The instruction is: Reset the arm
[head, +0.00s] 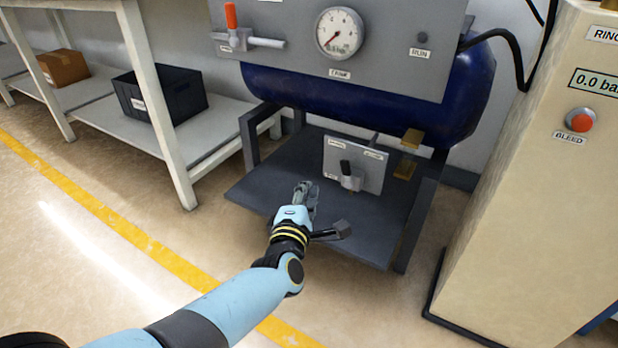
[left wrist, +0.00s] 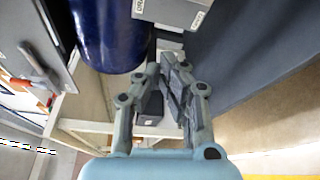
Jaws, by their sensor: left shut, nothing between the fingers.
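My left arm (head: 240,299) reaches in from the lower left of the head view. My left gripper (head: 307,190) is over the dark platform under the blue tank, in front of a small grey panel (head: 354,165) with a black-handled lever. The gripper is shut and empty. My right gripper is in neither view.
A grey gauge panel (head: 390,55) with an orange-handled valve (head: 232,18) hangs above. A beige cabinet (head: 530,180) with a red bleed knob (head: 580,120) stands at the right. A shelf with a dark crate (head: 160,95) is at the left. The floor left of the platform is clear.

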